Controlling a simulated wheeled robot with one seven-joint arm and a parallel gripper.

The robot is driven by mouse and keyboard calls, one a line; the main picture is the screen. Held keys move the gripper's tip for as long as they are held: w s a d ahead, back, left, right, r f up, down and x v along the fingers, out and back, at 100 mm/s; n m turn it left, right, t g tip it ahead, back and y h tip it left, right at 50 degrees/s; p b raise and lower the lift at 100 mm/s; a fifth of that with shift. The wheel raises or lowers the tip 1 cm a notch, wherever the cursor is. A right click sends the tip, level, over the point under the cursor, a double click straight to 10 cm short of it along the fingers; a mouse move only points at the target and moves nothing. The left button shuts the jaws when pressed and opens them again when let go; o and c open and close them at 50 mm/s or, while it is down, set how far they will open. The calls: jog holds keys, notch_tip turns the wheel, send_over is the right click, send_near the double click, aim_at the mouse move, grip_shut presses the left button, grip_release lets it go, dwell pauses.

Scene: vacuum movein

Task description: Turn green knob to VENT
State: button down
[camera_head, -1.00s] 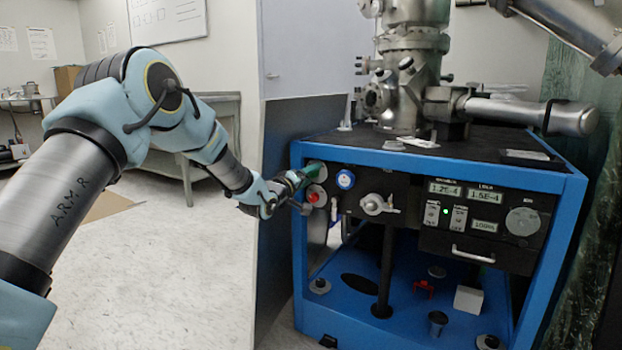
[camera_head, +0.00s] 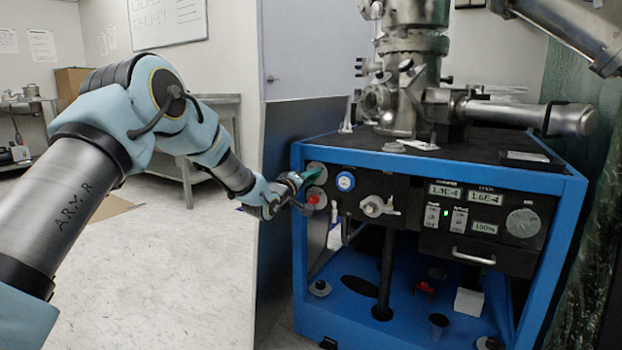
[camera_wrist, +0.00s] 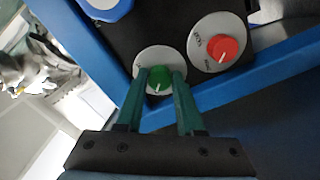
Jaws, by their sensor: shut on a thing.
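The green knob (camera_wrist: 158,77) sits on a round grey dial plate, with a white pointer line on its face. My gripper (camera_wrist: 160,82) has its two green fingers on either side of the knob and is shut on it. In the head view, my gripper (camera_head: 308,176) is at the upper left of the blue-framed unit's front panel, and its fingers hide the knob there. The lettering on the green knob's plate is too small and partly covered to read.
A red knob (camera_wrist: 222,47) on its own grey plate is close beside the green one; in the head view it shows just below my gripper (camera_head: 314,199). The blue frame (camera_head: 297,240) edges the panel.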

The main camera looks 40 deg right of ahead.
jog(key=shift+m, duration=0.3)
jog(key=shift+w+f+m+b, duration=0.1)
jog(key=shift+m+b, duration=1.75)
jog(key=shift+m, duration=2.45)
jog(key=shift+w+f+m+b, duration=0.1)
jog(key=shift+m+b, duration=1.7)
jog(key=shift+m, duration=2.5)
jog(key=shift+r, duration=0.1)
jog(key=c, duration=0.5)
grip_release()
